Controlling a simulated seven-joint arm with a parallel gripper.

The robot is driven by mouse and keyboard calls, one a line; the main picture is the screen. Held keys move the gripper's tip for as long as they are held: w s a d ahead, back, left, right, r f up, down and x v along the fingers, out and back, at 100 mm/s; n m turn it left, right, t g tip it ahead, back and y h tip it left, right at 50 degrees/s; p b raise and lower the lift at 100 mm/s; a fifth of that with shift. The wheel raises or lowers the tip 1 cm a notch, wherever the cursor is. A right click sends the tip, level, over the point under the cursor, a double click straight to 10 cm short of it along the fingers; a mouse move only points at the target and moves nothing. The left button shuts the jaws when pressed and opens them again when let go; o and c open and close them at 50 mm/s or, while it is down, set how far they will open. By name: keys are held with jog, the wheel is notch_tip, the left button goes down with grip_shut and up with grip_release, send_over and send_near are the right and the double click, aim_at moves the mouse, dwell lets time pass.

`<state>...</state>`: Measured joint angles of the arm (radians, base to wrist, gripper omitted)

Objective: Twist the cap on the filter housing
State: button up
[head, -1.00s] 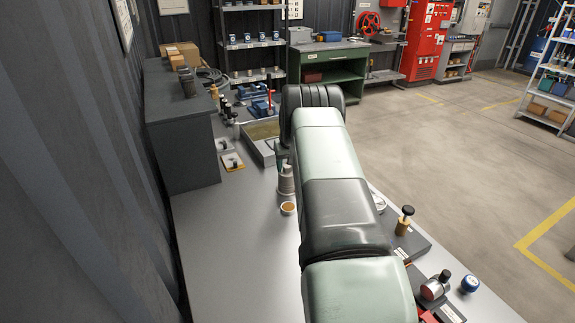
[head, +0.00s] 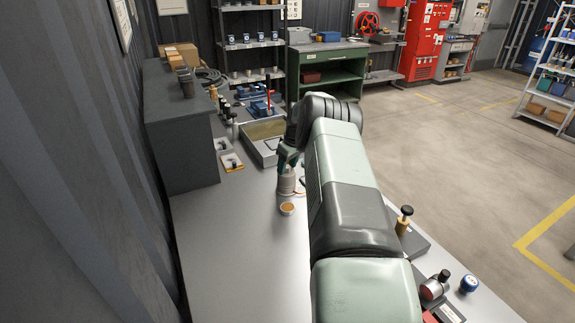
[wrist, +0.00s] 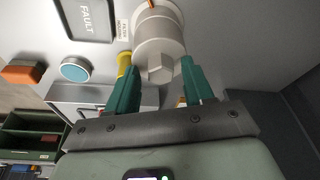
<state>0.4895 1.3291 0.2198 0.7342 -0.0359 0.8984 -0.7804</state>
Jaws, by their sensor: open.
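The filter housing (head: 286,186) is a pale grey cylinder standing upright on the bench in the head view. In the wrist view the housing (wrist: 158,32) has a cap (wrist: 160,68) with a hexagonal end facing my camera. My gripper (wrist: 160,80) has two dark green fingers, open, one on each side of the cap's hexagonal end. A gap shows between the fingers and the hexagon. In the head view my gripper (head: 287,160) is just above the housing, partly hidden by my arm.
The bench's left front is clear.

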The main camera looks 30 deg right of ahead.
jog(key=shift+c, duration=0.3)
grip_shut()
jog(key=shift+m+h, duration=0.6)
jog(key=shift+m, duration=1.6)
jog(key=shift+o, duration=2.3)
grip_release()
jog(key=shift+a, duration=0.1)
jog(key=shift+w+r+v, duration=0.1)
jog(key=shift+w+v, duration=0.15)
jog(key=shift+v, duration=0.9)
jog(key=shift+w+r+v, duration=0.1)
jog(key=shift+w+v, duration=0.2)
jog(key=shift+v, duration=0.8)
jog(key=shift+w+v, duration=0.25)
jog(key=shift+v, duration=0.9)
jog(key=shift+r, duration=0.1)
